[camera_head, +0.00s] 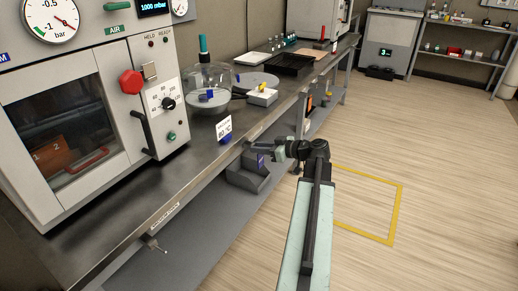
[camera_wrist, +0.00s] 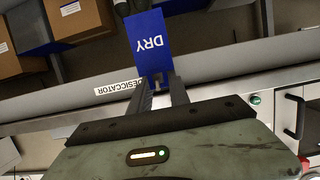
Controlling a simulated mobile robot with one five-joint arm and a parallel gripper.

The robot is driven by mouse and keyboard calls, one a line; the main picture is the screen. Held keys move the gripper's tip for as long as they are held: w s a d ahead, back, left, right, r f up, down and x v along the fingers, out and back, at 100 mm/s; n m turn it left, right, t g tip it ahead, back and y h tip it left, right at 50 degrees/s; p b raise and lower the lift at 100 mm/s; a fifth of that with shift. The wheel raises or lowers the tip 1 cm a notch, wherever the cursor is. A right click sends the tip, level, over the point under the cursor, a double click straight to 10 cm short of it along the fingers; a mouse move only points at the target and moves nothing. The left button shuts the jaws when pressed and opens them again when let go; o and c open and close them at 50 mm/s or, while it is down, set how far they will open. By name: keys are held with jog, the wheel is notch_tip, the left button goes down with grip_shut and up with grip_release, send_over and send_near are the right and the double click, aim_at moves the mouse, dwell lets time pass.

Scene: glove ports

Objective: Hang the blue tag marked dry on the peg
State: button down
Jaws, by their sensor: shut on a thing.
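My gripper (camera_wrist: 160,92) is shut on the blue tag (camera_wrist: 150,48) in the wrist view. The tag's word DRY appears upside down there, and its near edge lies at the fingertips. In the head view my gripper (camera_head: 268,148) is beside the bench's front edge, with a small blue patch of the tag (camera_head: 260,160) below it. A small metal peg-like fitting (camera_head: 154,244) sticks out under the bench's front edge at lower left, well away from my gripper. I cannot tell whether it is the task's peg.
A DESICCATOR label (camera_wrist: 118,87) is on the bench edge in the wrist view. Cardboard boxes (camera_wrist: 80,18) lie beyond it. The bench (camera_head: 190,165) carries an oven (camera_head: 155,90), a glass dome (camera_head: 208,85) and a sign (camera_head: 224,128). The floor (camera_head: 440,150) at right is clear.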

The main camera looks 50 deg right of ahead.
jog(key=c, duration=1.1)
grip_release()
jog(key=shift+c, duration=0.2)
jog(key=p+v, duration=0.2)
jog(key=v, duration=0.5)
jog(key=shift+s, duration=0.35)
jog(key=shift+d+r, duration=0.1)
